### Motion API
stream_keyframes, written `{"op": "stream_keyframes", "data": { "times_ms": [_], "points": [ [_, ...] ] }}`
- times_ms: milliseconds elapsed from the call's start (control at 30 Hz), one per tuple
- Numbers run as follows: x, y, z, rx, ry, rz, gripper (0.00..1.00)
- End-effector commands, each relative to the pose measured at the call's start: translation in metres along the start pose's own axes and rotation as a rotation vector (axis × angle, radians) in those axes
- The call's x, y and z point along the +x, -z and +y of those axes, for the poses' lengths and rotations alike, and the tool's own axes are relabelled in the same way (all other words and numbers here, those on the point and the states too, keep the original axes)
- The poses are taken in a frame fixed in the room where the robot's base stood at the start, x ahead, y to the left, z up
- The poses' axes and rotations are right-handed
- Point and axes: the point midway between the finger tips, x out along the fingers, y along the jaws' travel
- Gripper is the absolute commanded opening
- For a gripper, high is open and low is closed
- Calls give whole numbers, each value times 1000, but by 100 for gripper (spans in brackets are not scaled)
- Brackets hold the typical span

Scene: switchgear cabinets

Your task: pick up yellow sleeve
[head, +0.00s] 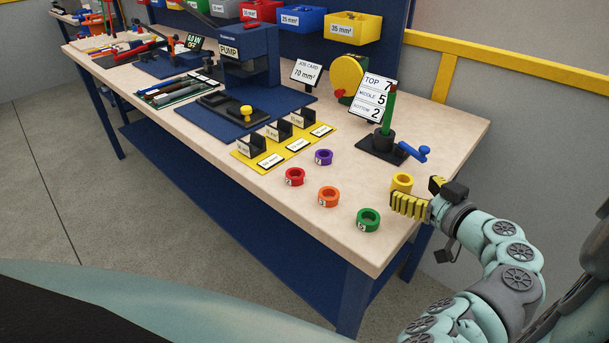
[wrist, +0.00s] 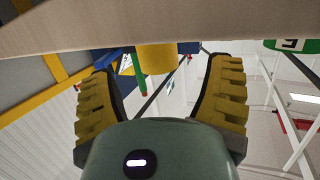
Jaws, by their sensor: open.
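The yellow sleeve (head: 402,185) is a short ring standing on the wooden bench top near its right front edge. My gripper (head: 422,196) is open and low over that edge, close to the sleeve on its near right side. In the wrist view, which looks upside down, the yellow sleeve (wrist: 157,59) lies ahead and roughly midway between the two spread yellow fingers of my gripper (wrist: 162,78). No contact shows between fingers and sleeve. The gap between the fingers is empty at the palm.
A green sleeve (head: 368,220), orange sleeve (head: 328,197), red sleeve (head: 294,177) and purple sleeve (head: 323,157) stand to the left. The bench's right corner is clear.

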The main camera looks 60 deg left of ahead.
Motion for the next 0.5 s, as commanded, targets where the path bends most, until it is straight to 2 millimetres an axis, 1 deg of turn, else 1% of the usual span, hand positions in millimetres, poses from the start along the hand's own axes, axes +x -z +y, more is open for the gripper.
{"op": "stream_keyframes", "data": {
  "times_ms": [33,300,500],
  "points": [
    [6,3,-2,-1,7,-1,79],
    [34,2,-1,-1,9,1,79],
    [42,1,0,-3,3,0,79]
  ]
}}
